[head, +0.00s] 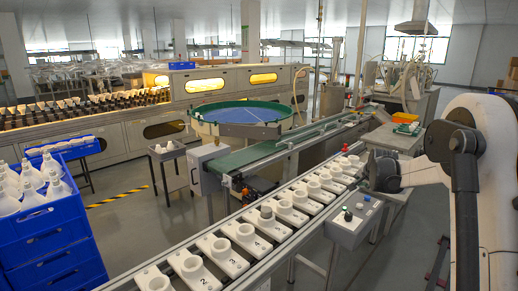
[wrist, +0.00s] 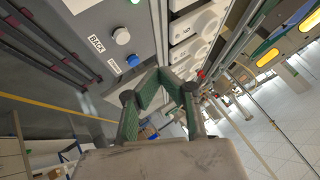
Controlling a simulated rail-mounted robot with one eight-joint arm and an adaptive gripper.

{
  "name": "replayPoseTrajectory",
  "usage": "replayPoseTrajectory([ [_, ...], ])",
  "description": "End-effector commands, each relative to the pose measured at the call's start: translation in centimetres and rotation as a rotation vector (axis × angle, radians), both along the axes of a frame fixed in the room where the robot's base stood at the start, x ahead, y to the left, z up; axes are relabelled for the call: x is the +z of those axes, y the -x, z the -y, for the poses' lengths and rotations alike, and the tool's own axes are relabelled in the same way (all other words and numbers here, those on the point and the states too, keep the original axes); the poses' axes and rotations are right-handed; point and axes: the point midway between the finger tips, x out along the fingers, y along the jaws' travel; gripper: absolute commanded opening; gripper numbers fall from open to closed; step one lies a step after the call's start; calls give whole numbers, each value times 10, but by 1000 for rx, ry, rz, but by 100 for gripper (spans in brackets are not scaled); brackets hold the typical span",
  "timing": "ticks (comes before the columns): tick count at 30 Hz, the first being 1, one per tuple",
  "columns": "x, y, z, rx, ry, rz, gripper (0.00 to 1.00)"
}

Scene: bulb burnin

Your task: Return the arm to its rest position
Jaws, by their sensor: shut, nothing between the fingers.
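My gripper (wrist: 159,76) shows in the wrist view with its green-padded fingers meeting at the tips, shut and empty. The fingers cannot be made out there.
The control box (head: 354,219) stands beside the socket row. A green conveyor (head: 250,155) and a round blue-green table (head: 240,114) lie behind. Blue crates (head: 50,243) with white bulbs stand at the left. Open floor (head: 135,215) shows between the crates and the line.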

Motion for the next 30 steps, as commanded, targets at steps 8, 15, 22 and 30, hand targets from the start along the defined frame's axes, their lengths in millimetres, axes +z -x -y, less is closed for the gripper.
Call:
replayPoseTrajectory([
  [8, 65, 70, -58, 113, 73, -38, 0],
  [15, 104, 139, -103, 212, 136, -69, 0],
  [22, 126, 211, -140, 306, 196, -97, 0],
  [30, 134, 300, -177, 418, 267, -127, 0],
])
